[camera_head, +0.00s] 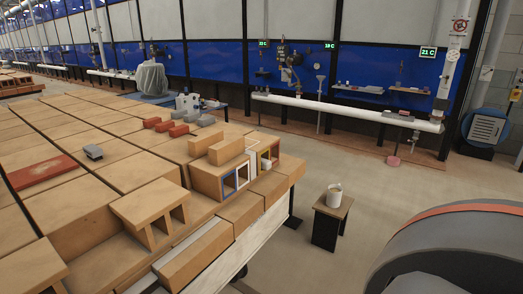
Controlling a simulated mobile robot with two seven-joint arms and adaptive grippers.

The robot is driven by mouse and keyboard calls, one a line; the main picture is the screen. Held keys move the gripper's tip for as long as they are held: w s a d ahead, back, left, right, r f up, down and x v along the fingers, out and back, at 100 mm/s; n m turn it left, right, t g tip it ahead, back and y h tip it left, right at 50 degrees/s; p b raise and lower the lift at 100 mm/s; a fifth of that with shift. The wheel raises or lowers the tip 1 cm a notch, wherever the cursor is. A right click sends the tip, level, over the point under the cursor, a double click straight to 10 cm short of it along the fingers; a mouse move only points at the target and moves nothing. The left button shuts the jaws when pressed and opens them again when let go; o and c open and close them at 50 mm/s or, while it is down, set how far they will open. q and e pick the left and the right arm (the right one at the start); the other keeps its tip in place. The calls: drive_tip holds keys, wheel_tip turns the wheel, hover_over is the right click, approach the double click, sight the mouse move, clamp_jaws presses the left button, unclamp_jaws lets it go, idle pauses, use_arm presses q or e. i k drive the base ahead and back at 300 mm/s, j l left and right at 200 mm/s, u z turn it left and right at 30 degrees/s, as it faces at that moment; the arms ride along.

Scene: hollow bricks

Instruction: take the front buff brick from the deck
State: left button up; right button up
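Two small buff bricks lie side by side on top of a buff hollow block (207,180). The front buff brick (227,150) is nearer to me, and the rear buff brick (206,143) is just behind it. The block's end face has openings framed in blue, white, yellow and red. Neither of my grippers shows in the head view, so nothing is seen touching the bricks.
Small red bricks (179,131) and grey bricks (205,120) lie behind on the large buff blocks. A lone grey brick (93,152) and a red slab (41,174) lie left. A two-opening buff piece (152,204) stands in front. A stool (329,222) with a white pot (334,196) stands right.

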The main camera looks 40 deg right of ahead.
sight(220, 153)
drive_tip(key=z, duration=1.15)
drive_tip(key=i+l+u, duration=0.1)
drive_tip(key=i+l, duration=0.15)
drive_tip(key=i+l+u, duration=0.1)
drive_tip(key=i+l, duration=0.15)
drive_tip(key=i+l+u, duration=0.1)
drive_tip(key=l, duration=0.25)
drive_tip(key=i+l+u, duration=0.15)
drive_tip(key=i+l, duration=0.2)
drive_tip(key=i+l+u, duration=0.1)
drive_tip(key=l, duration=0.25)
drive_tip(key=i+l+u, duration=0.1)
drive_tip(key=i+l, duration=0.2)
drive_tip(key=i+l+u, duration=0.1)
drive_tip(key=l, duration=0.3)
drive_tip(key=i+l+u, duration=0.1)
drive_tip(key=l, duration=0.3)
drive_tip(key=i, duration=0.1)
